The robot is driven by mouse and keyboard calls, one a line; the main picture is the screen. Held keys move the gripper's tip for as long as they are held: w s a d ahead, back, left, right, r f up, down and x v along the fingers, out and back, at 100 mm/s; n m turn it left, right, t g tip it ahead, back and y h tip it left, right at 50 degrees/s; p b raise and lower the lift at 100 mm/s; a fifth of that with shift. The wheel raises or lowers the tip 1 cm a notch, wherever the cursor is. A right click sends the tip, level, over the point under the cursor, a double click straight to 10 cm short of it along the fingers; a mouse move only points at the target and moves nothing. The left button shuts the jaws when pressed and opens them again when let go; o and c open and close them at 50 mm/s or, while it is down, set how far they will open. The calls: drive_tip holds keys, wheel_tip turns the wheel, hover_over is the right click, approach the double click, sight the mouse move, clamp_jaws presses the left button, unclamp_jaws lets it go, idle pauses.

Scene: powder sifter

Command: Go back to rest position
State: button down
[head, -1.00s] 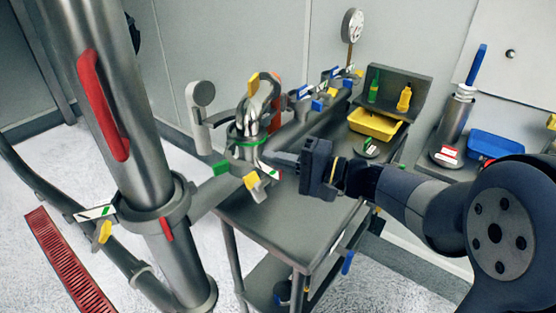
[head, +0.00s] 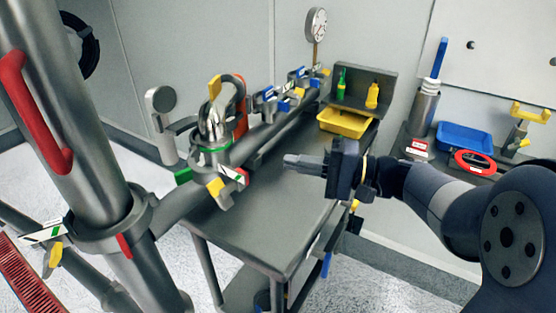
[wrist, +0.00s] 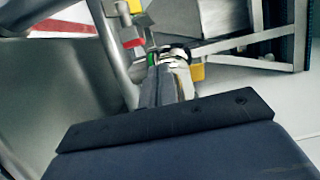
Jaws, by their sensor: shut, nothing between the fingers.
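My gripper (head: 290,160) is shut and empty in the head view. It points left, over the metal table (head: 270,228), with its fingertips a short way right of the sifter assembly (head: 212,150) and apart from it. The assembly has a green ring, a shiny top and a yellow handle. In the wrist view my gripper's closed fingers (wrist: 168,84) point up the picture toward the metal fittings. A yellow tab (wrist: 197,72) shows just beyond them.
A large metal pipe (head: 85,130) with a red handle stands at left. Behind my gripper are a yellow tray (head: 343,123), small bottles and a pressure gauge (head: 316,25). A blue tray (head: 465,137) lies at right. The table's front half is clear.

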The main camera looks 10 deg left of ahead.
drive_tip(key=shift+s+d, duration=0.1)
drive_tip(key=shift+d, duration=0.35)
